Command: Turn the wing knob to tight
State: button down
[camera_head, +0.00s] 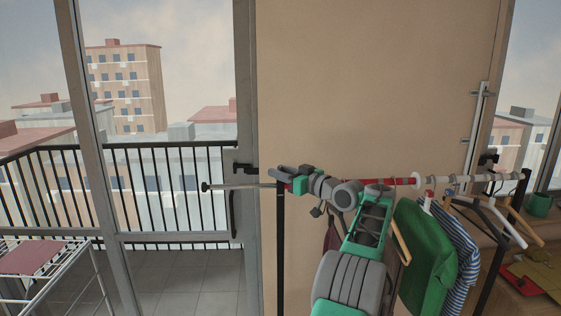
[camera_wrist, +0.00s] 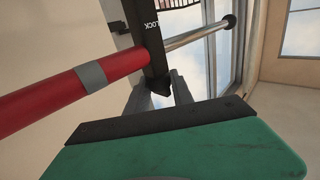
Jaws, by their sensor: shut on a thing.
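The wing knob (camera_wrist: 159,86) is a small dark piece at the lower end of a black clamp (camera_wrist: 146,45) in the wrist view, where the word LOCK is printed. My gripper (camera_wrist: 160,92) has its two grey fingers on either side of the knob and is shut on it. In the head view my gripper (camera_head: 278,173) is at the top of the clothes rack's left black post (camera_head: 281,250). The knob is hidden there. The knob's exact turn cannot be told.
A red rail section (camera_wrist: 60,95) with a grey band meets the clamp, and a thin metal rod (camera_head: 240,186) sticks out left. Hangers with a green garment (camera_head: 425,250) and a striped garment (camera_head: 459,250) hang right of my arm. A drying rack (camera_head: 60,275) stands lower left.

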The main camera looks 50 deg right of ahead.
jog(key=shift+n+y+p, duration=0.3)
jog(key=shift+y+p, duration=0.1)
jog(key=shift+r, duration=0.1)
jog(key=c, duration=1.1)
grip_release()
jog(key=s+b, duration=0.5)
jog(key=s, duration=0.2)
jog(key=shift+s+a+b, duration=0.15)
jog(key=shift+s+b, duration=0.2)
